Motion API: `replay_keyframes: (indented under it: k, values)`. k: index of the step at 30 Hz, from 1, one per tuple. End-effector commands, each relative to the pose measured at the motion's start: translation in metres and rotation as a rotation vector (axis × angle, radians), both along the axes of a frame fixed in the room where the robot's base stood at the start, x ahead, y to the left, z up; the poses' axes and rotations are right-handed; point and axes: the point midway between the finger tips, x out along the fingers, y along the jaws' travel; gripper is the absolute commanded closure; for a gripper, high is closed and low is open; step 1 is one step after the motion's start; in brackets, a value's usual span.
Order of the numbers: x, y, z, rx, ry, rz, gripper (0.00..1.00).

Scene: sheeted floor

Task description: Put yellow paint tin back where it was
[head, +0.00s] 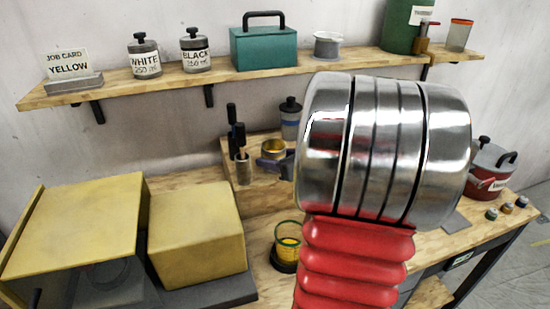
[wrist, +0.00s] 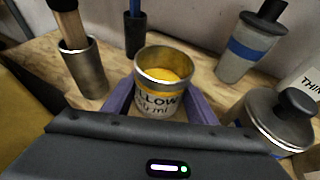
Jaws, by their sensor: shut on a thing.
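The yellow paint tin (head: 272,149) is a small open metal can with yellow paint inside. It stands roughly upright over the raised wooden step at the back of the bench. In the wrist view the tin (wrist: 162,76) shows part of a label reading "YELLOW" and "ml". My gripper (wrist: 158,103) is shut on it, with one purple finger on each side. In the head view my silver and red arm hides most of the gripper (head: 284,163). I cannot tell whether the tin's base touches the wood.
A metal cup with a brush (wrist: 82,68) stands left of the tin. A blue-banded bottle (wrist: 248,46) and a lidded metal tin (wrist: 275,120) stand right. The upper shelf (head: 115,88) holds white and black tins.

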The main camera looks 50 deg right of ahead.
Motion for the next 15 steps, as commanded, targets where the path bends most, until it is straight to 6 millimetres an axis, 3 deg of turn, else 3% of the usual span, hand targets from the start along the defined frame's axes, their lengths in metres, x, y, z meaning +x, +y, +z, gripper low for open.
replay_keyframes:
  k: [1, 2, 9, 15]
  values:
    - [0.0001, 0.0001, -0.0012, 0.0, 0.0, 0.001, 0.81]
    - [0.0001, 0.0002, -0.0017, 0.0, 0.001, 0.001, 0.47]
    - [0.0002, 0.0003, -0.0012, 0.0, 0.0, 0.001, 0.3]
    - [0.0002, 0.0004, -0.0012, 0.0, 0.0, 0.001, 0.29]
